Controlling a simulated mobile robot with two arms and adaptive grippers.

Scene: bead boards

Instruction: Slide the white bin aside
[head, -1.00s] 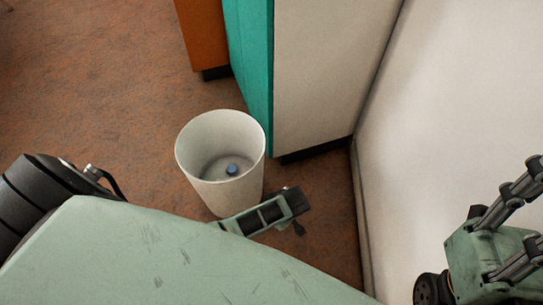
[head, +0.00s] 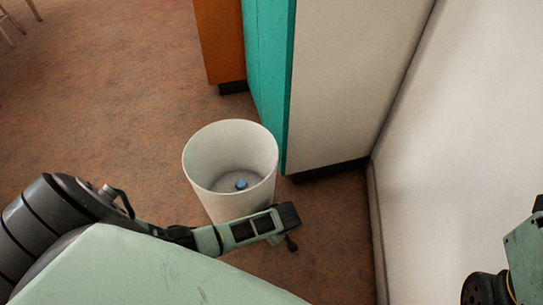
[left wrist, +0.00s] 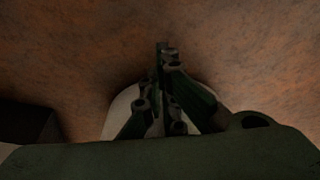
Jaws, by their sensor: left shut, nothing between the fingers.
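The white bin (head: 240,204) stands upright on the brown floor, open at the top, with a small blue object (head: 241,184) on its inside bottom. My left gripper (head: 292,244) is low at the bin's near right side, and my forearm crosses in front of the bin's lower part. In the left wrist view the left fingers (left wrist: 161,50) are shut with nothing between them. The pale bin (left wrist: 120,112) shows behind them there; I cannot tell whether they touch it. Only part of my right gripper (head: 537,205) shows at the right edge, its fingertips out of frame.
A cabinet with a white side (head: 350,80) and teal front (head: 268,70) stands just behind and right of the bin. An orange cabinet (head: 218,40) is beyond. A white wall (head: 450,150) bounds the right. Open floor (head: 100,110) lies to the left.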

